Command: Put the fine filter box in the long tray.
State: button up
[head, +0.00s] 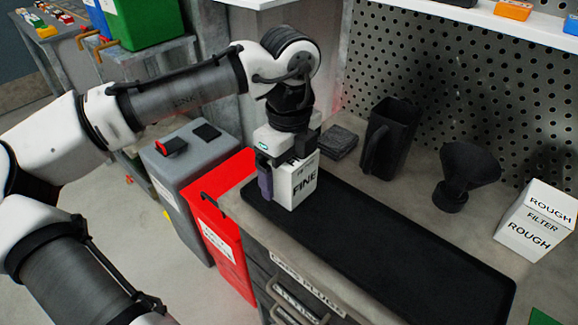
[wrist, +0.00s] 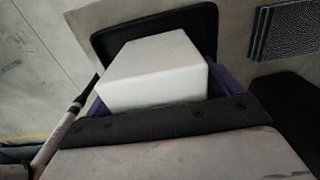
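The fine filter box (head: 297,187) is white with "FINE" in black on its side. It is upright at the left end of the long black tray (head: 390,255). I cannot tell whether its base touches the tray floor. My gripper (head: 283,170) points down over the box, with a purple finger on its left side. In the wrist view the white box (wrist: 155,70) sits between both purple fingers, which look closed against its sides. The tray's dark end (wrist: 150,22) shows beyond it. The rest of the tray is empty.
A rough filter box (head: 537,220) stands right of the tray. A red bin (head: 222,222) and a grey bin (head: 188,180) stand left of the bench.

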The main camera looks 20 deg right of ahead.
jog(key=shift+r, duration=0.15)
notch_tip(320, 180, up, 12)
jog(key=shift+r+p, duration=0.1)
jog(key=shift+p, duration=0.3)
